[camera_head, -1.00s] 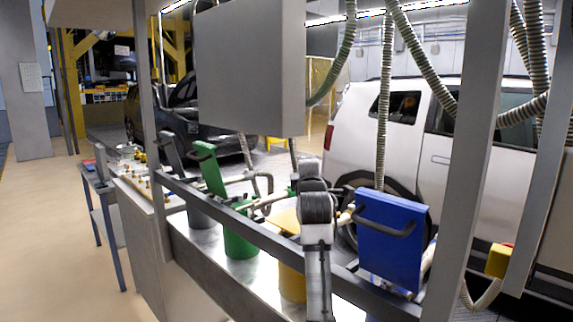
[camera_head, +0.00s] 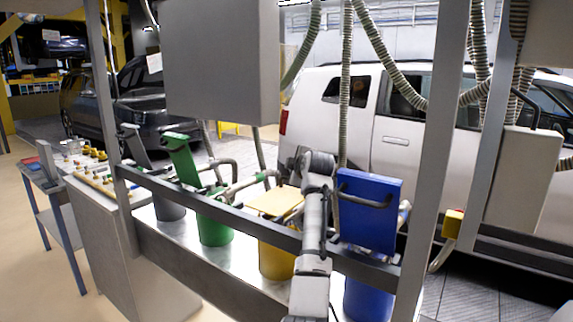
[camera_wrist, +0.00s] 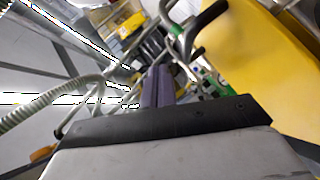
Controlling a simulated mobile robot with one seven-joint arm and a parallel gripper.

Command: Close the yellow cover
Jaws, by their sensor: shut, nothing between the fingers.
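The yellow cover (camera_head: 275,201) sits above the yellow bin (camera_head: 276,260) in the head view. It looks lowered and nearly flat, with its top face showing, unlike the upright green and blue covers. The rail in front hides where it meets the bin, so I cannot tell if it is fully seated. The large yellow surface at the right of the wrist view (camera_wrist: 262,65) appears to be the cover, close beside my gripper. My gripper (camera_wrist: 157,86) is shut and empty; its fingers are apart from the yellow surface. My arm hides the fingers in the head view.
The green cover (camera_head: 182,158) stands raised left of the yellow bin; the blue cover (camera_head: 368,210) stands raised close to my arm's right. A grey rail (camera_head: 250,222) crosses in front of the bins. Ribbed hoses (camera_head: 345,90) hang behind. A grey box (camera_head: 220,70) hangs above.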

